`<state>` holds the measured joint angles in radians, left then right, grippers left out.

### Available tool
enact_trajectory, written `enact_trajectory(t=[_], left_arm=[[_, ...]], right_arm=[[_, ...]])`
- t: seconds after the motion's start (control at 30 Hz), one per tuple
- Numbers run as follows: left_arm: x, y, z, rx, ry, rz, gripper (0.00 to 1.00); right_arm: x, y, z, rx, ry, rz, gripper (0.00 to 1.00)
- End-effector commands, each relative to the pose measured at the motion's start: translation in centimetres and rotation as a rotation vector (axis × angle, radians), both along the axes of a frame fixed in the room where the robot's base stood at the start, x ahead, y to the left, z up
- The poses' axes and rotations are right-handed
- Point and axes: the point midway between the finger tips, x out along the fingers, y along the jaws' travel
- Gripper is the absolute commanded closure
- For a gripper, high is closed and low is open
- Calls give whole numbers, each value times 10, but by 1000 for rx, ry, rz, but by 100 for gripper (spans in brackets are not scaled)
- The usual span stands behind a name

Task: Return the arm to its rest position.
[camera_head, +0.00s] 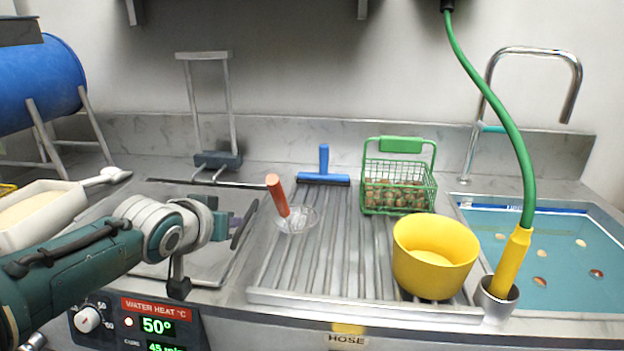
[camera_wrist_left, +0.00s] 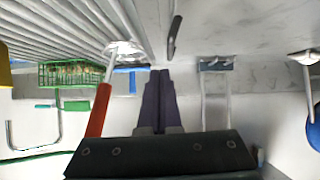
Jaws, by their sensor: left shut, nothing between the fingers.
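My left arm (camera_head: 80,262) reaches in from the left in the head view. Its gripper (camera_head: 230,223) is over the steel surface beside the ribbed drainboard, partly hidden by the wrist. In the left wrist view, the two dark purple fingers (camera_wrist_left: 160,78) are together with nothing between them. A red-handled skimmer (camera_head: 277,195) stands tilted on the drainboard, to the right of the gripper; its handle (camera_wrist_left: 100,110) shows in the wrist view beside the fingers, apart from them. My right gripper is not in view.
A green basket of chestnuts (camera_head: 398,197), a yellow bowl (camera_head: 436,270) and a blue squeegee (camera_head: 324,178) are on the drainboard (camera_head: 320,260). A green hose (camera_head: 500,110) hangs to the right by a water-filled sink (camera_head: 560,250).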

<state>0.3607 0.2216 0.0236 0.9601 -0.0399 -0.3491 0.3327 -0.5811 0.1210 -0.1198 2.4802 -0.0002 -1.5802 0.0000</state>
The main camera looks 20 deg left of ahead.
Motion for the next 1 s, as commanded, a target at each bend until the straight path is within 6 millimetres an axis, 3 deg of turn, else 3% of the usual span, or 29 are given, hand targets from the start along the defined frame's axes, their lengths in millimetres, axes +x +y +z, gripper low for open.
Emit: enact_trajectory(t=[0.03,0.27,0.77,0.87,1.0], left_arm=[[-8,-4,12,-2,-3,-2,100],[-37,-16,33,0,-6,0,100],[-65,-30,41,9,26,-13,100],[-92,-46,35,26,116,-53,100],[-157,-82,31,47,311,-154,100]], right_arm=[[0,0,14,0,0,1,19],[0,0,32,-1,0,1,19],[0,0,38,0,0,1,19],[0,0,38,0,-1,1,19],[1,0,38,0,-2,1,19]])
